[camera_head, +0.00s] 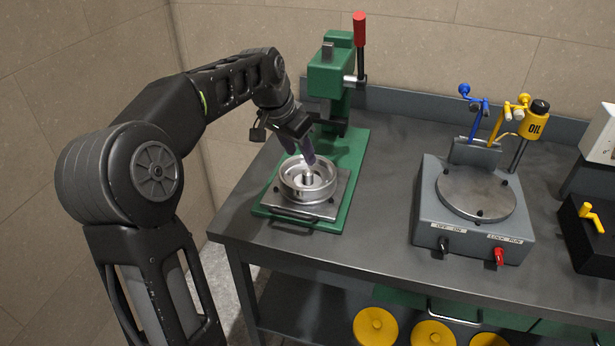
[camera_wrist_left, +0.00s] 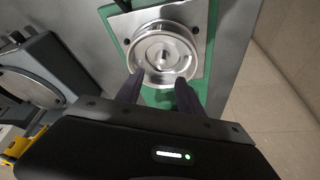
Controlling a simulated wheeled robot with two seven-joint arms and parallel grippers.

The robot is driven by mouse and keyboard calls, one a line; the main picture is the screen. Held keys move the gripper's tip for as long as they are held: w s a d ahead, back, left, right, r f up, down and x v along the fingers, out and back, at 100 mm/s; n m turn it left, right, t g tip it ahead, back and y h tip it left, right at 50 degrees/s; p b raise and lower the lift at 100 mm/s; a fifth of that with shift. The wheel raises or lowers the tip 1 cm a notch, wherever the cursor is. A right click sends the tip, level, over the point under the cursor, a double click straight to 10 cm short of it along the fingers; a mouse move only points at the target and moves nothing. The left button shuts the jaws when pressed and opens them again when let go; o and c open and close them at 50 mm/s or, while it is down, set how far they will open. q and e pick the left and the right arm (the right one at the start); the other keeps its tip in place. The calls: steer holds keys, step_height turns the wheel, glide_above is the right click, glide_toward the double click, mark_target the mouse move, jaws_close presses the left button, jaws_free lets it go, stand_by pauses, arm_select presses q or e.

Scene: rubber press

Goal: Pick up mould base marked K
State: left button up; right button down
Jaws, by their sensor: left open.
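A round silver metal mould base (camera_head: 309,181) sits on a square metal plate (camera_head: 331,203) on the green press base. It has a raised rim and a short post in its middle; no K mark is legible. My left gripper (camera_head: 306,150) is just above the mould base, fingers pointing down. In the left wrist view the mould base (camera_wrist_left: 162,55) lies ahead of the open fingers (camera_wrist_left: 158,88), with nothing between them. I cannot tell whether a fingertip touches the rim. My right gripper is in neither view.
The green press column (camera_head: 329,75) with a red-handled lever (camera_head: 360,45) stands behind the mould base. A grey machine with a round plate (camera_head: 475,191) and a yellow oil cup (camera_head: 534,122) are to the right. Bare grey bench (camera_head: 385,190) lies between. Yellow discs (camera_head: 375,326) are below.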

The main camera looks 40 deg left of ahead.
mark_target(308, 172)
arm_select(q)
steer(key=shift+x, duration=1.4)
steer(key=shift+w+f+p, duration=0.1)
steer(key=shift+f+p, duration=0.25)
steer(key=shift+f, duration=0.05)
steer(key=p+x, duration=0.1)
steer(key=x, duration=0.3)
steer(key=shift+f, duration=0.2)
steer(key=shift+c, duration=0.5)
jaws_close()
steer(key=shift+d, duration=0.1)
